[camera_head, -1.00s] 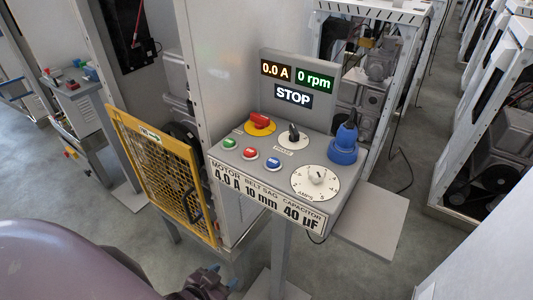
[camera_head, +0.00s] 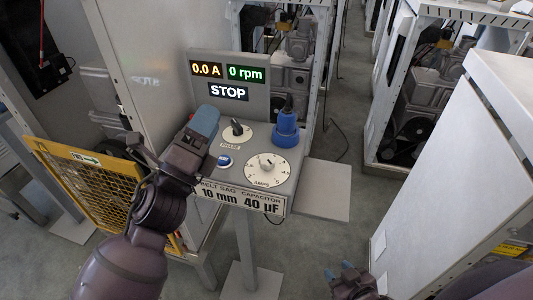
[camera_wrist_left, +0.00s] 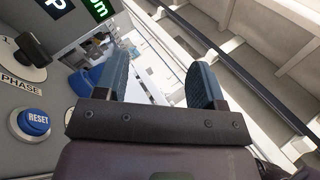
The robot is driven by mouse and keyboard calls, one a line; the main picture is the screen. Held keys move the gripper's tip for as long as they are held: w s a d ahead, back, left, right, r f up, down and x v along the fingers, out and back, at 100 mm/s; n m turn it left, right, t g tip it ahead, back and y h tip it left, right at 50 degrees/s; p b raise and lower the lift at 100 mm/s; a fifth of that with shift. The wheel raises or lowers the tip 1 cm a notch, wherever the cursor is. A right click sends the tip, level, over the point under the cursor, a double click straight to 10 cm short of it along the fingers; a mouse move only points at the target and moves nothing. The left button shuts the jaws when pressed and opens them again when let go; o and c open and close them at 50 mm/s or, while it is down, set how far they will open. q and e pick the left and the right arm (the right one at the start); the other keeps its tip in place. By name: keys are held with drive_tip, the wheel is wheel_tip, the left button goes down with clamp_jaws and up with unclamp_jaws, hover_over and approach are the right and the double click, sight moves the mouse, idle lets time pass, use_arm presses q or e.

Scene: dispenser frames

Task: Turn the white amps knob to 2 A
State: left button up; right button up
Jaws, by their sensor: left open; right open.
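The white amps knob (camera_head: 267,165) sits in the middle of a round white dial (camera_head: 281,172) at the right front of the grey control panel (camera_head: 240,170). Its exact pointer setting is too small to read. The display reads 0.0 A (camera_head: 206,70). My left gripper (camera_head: 203,122) is open and empty above the panel's left part, left of the amps dial and apart from it. In the left wrist view its two blue fingers (camera_wrist_left: 158,80) stand apart with nothing between them. My right gripper (camera_head: 338,270) is open and low at the bottom edge, away from the panel.
A black phase knob (camera_head: 236,128), a blue reset button (camera_head: 225,161) and a blue plug (camera_head: 286,128) share the panel. My left arm hides the panel's left controls. A yellow mesh guard (camera_head: 90,185) stands at left. A grey shelf (camera_head: 318,190) juts out at right.

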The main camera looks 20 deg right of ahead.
use_arm(q)
drive_tip(key=s+d+r+m+g+h, duration=0.1)
drive_tip(key=s+d+r+m+g, duration=0.15)
drive_tip(key=d+m+g, duration=0.55)
drive_tip(key=s+d+r+m+g, duration=0.15)
drive_tip(key=s+m+g, duration=0.25)
drive_tip(key=m+g, duration=0.5)
drive_tip(key=s+d+r+m+g+h, duration=0.1)
drive_tip(key=s+d+m+g, duration=0.3)
drive_tip(key=m, duration=0.8)
drive_tip(key=m+t+y, duration=0.5)
drive_tip(key=m+y, duration=1.4)
drive_tip(key=y, duration=0.1)
approach(267, 159)
wheel_tip(267, 159, down, 7)
drive_tip(key=shift+a+f+p, duration=0.15)
drive_tip(key=shift+f+p, duration=0.1)
drive_tip(key=shift+p, duration=0.35)
drive_tip(key=shift+f, duration=0.8)
use_arm(e)
drive_tip(key=shift+w+d+r, duration=0.1)
drive_tip(key=shift+w+r, duration=0.15)
drive_tip(key=shift+r, duration=0.65)
